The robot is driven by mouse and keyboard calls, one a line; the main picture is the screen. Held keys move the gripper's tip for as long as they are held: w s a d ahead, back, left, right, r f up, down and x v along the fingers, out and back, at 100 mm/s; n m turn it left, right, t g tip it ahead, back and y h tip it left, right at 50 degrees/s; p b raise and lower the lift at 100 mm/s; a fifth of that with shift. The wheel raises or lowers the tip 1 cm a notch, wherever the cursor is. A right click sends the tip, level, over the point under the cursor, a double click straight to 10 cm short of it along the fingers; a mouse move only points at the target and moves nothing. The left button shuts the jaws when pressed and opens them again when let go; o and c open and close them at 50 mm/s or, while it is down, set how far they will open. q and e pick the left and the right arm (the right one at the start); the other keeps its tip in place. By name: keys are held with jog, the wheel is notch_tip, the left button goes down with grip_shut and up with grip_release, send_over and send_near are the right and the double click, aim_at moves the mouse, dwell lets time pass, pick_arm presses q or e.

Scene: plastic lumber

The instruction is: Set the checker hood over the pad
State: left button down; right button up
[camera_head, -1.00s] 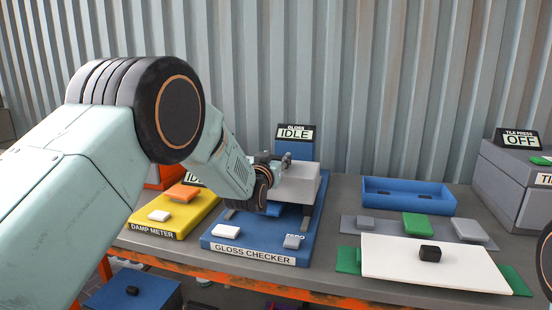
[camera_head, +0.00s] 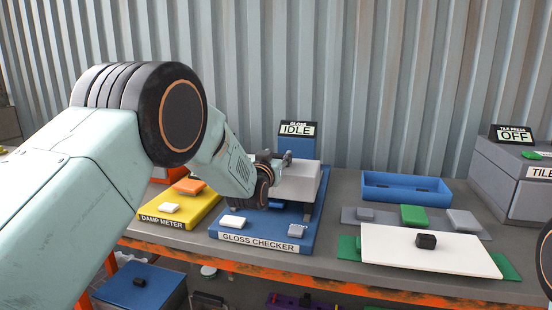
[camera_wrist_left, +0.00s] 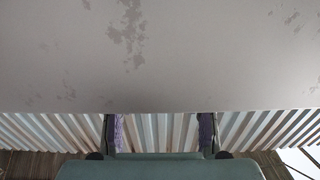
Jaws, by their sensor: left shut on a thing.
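The checker hood (camera_head: 299,181) is a pale grey block-like cover. It is over the blue base of the gloss checker (camera_head: 317,222), which has a small screen reading IDLE (camera_head: 298,129). My left gripper (camera_head: 278,163) is shut on the hood from its left side. In the left wrist view the hood (camera_wrist_left: 160,60) fills the upper half, with the gripper's fingers (camera_wrist_left: 159,135) below it. The pad is not clearly visible; the hood and my arm cover that area. I cannot tell whether the hood touches the base. My right gripper is out of view.
A yellow damp meter (camera_head: 188,216) stands close on the left. A blue tray (camera_head: 407,197), a grey strip with small blocks (camera_head: 386,227) and a white plate with a black knob (camera_head: 460,258) lie to the right. A tile press (camera_head: 505,183) reads OFF. A corrugated wall stands behind.

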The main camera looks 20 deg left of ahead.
pick_arm(q)
jog(key=shift+f, duration=0.25)
jog(key=c, duration=1.1)
grip_release()
jog(key=shift+s, duration=0.1)
jog(key=o, duration=0.5)
jog(key=shift+s+r, duration=0.2)
jog(key=shift+r, duration=0.1)
jog(key=shift+c, duration=0.2)
jog(key=shift+w+f, duration=0.15)
jog(key=shift+s, duration=0.7)
jog(key=s, duration=1)
jog(key=shift+s, duration=0.3)
